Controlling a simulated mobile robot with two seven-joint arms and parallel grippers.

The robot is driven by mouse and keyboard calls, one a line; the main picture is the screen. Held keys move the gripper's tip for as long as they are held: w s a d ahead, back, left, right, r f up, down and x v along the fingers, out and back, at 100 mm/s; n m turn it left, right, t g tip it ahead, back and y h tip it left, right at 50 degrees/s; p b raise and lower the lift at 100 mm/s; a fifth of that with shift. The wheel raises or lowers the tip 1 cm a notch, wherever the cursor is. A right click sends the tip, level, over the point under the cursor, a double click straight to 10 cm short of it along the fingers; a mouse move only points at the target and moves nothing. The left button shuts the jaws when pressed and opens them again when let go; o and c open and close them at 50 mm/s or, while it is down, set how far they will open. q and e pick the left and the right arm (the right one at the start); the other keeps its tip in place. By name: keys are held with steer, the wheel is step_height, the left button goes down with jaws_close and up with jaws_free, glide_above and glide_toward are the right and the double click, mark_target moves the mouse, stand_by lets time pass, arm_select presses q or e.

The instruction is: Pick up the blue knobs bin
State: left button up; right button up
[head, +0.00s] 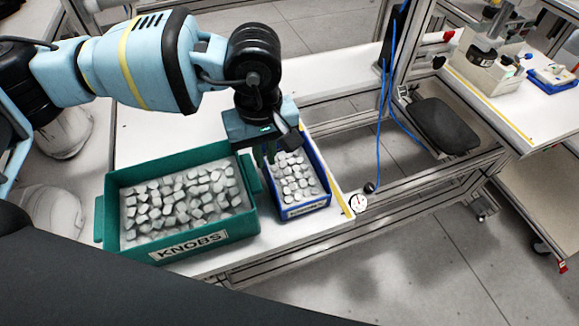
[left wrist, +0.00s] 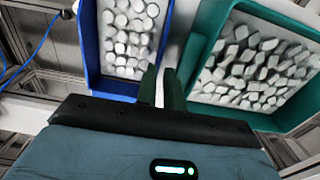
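The blue knobs bin (head: 306,211) sits on the white table near its right edge, filled with pale knobs and with a label on its front. It also shows in the left wrist view (left wrist: 112,87). My left gripper (head: 264,155) points down at the bin's left wall. The fingertips are partly hidden. My right gripper is in neither view.
A larger green knobs bin (head: 205,240) stands just left of the blue bin, with a narrow gap between. The white table (head: 160,130) is clear behind them.

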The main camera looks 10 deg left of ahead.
mark_target(268, 175)
arm_select(q)
steer(key=shift+w+f+p, duration=0.15)
steer(key=shift+f+p, duration=0.15)
steer(key=shift+f, duration=3.25)
jaws_close()
step_height(268, 175, up, 10)
steer(key=shift+r, duration=0.15)
